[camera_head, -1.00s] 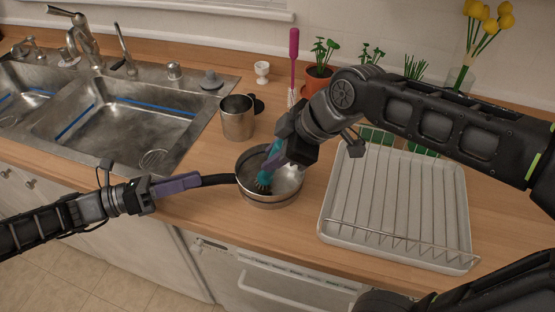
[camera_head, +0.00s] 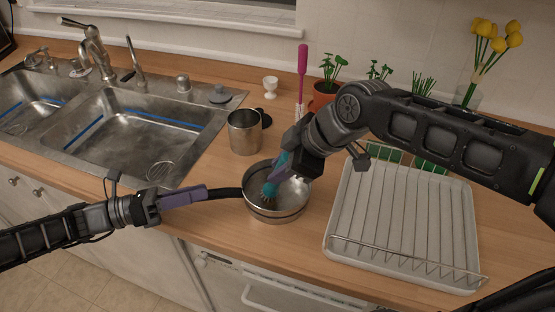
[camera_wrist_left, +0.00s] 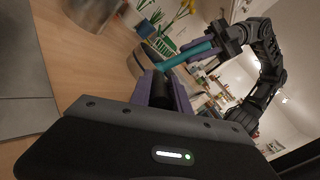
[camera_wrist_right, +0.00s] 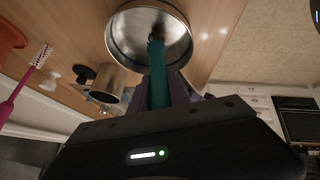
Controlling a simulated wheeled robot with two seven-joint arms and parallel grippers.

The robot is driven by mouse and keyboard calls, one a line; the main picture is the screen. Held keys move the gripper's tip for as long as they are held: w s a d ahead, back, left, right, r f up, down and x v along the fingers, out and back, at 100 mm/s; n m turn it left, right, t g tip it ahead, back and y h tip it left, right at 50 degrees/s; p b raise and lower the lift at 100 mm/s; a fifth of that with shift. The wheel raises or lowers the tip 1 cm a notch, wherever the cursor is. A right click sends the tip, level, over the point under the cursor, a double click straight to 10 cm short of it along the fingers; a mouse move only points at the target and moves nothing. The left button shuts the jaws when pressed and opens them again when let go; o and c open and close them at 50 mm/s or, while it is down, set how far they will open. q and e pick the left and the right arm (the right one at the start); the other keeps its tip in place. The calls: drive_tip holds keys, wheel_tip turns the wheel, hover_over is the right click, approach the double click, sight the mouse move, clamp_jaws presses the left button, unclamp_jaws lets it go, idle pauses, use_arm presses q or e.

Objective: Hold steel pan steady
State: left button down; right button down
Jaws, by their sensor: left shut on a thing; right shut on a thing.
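The steel pan (camera_head: 292,212) sits on the wooden counter near its front edge, its black handle (camera_head: 226,193) pointing left. My left gripper (camera_head: 200,193) is shut on that handle; its purple fingers also close around the black handle in the left wrist view (camera_wrist_left: 163,88). My right gripper (camera_head: 294,158) is above the pan, shut on a teal brush (camera_head: 272,187). The brush's bristles are inside the pan, at its inner floor or wall. The right wrist view shows the brush (camera_wrist_right: 158,75) reaching into the pan (camera_wrist_right: 120,38). The brush's grip end is hidden by my right gripper.
A steel cup (camera_head: 244,132) stands behind the pan. A white dish rack (camera_head: 335,222) is to the right, a double sink (camera_head: 75,165) to the left. A pink brush (camera_head: 302,62), an egg cup (camera_head: 271,85) and potted plants (camera_head: 322,90) stand at the back.

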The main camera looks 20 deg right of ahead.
drive_tip(key=s, duration=0.4)
drive_tip(key=shift+a, duration=0.25)
wheel_tip(320, 180, up, 8)
idle(0.4)
idle(0.3)
use_arm(q)
drive_tip(key=c, duration=1.1)
unclamp_jaws()
drive_tip(key=shift+c, duration=0.2)
drive_tip(key=a, duration=1.2)
drive_tip(key=shift+w, duration=0.35)
drive_tip(key=shift+s+f, duration=0.1)
use_arm(e)
drive_tip(key=shift+s, duration=0.1)
